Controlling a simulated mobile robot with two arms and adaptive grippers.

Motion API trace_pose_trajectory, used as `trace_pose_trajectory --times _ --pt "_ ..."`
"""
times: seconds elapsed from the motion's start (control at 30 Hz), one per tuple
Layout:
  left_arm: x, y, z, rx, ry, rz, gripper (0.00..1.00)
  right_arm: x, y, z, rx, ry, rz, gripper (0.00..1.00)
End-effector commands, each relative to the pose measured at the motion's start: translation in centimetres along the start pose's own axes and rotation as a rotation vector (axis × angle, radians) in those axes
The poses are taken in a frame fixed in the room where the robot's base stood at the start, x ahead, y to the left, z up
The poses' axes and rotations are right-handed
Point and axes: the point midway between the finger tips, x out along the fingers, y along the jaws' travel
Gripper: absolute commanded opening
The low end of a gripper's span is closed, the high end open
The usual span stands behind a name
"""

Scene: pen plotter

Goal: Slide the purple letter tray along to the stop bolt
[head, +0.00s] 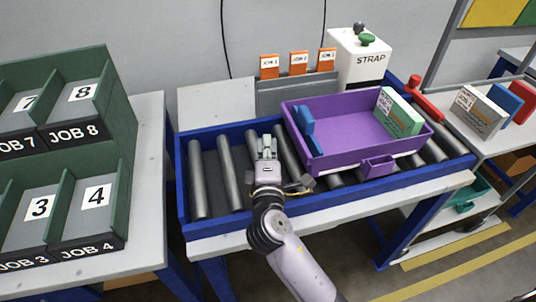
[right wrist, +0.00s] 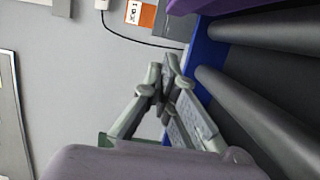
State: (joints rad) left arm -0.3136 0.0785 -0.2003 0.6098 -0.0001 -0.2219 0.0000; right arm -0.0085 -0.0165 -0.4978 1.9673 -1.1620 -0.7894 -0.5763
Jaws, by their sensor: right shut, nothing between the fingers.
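The purple letter tray (head: 345,165) sits on the rollers, towards the right part of the blue-framed conveyor. It holds a blue piece (head: 307,128) at its left end and a pale green box (head: 400,112) at its right end. A red handle-like part (head: 427,106), perhaps the stop bolt, is at the back right beyond the tray. My right gripper (head: 267,146) is shut and empty over the rollers, just left of the tray's left wall; contact cannot be told. In the right wrist view its fingers (right wrist: 165,82) are together, and a tray corner (right wrist: 186,6) shows at the top.
Bare rollers (head: 229,172) lie left of the tray inside the blue frame (head: 182,185). A white STRAP box (head: 360,60) and orange job cards (head: 299,62) stand behind. A green sorting rack (head: 122,120) is at left. Boxes stand on the right-hand table (head: 478,144).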

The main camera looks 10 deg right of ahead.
Motion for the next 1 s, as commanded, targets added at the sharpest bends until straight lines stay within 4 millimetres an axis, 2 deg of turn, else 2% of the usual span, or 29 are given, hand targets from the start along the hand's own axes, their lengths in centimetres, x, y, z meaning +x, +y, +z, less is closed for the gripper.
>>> trace_pose_trajectory --times 0.1,0.23,0.4,0.83,0.93,1.0 --pt "-0.5 -0.1 -0.6 0.0 0.007 -0.001 0.4 2.5 0.3 0.0 -0.001 0.0 0.003 0.0" --pt "-1.2 -0.3 -1.7 0.0 0.024 -0.004 0.4 2.8 0.2 2.2 -0.004 -0.001 0.001 0.0" --pt "-1.5 -0.5 -2.8 0.001 0.041 -0.006 0.4 3.1 0.0 3.5 0.0 0.002 0.0 0.0" --pt "-1.5 -0.4 -1.8 0.0 0.025 -0.005 0.4 3.2 0.0 4.0 0.0 0.001 0.0 0.0" --pt "-1.9 -0.4 -1.6 0.0 0.023 -0.004 0.4 3.5 0.0 5.0 -0.002 -0.001 -0.002 0.0" --pt "-2.4 -0.4 -1.7 0.0 0.022 -0.004 0.4 3.9 0.2 6.6 -0.005 -0.004 -0.001 0.0"
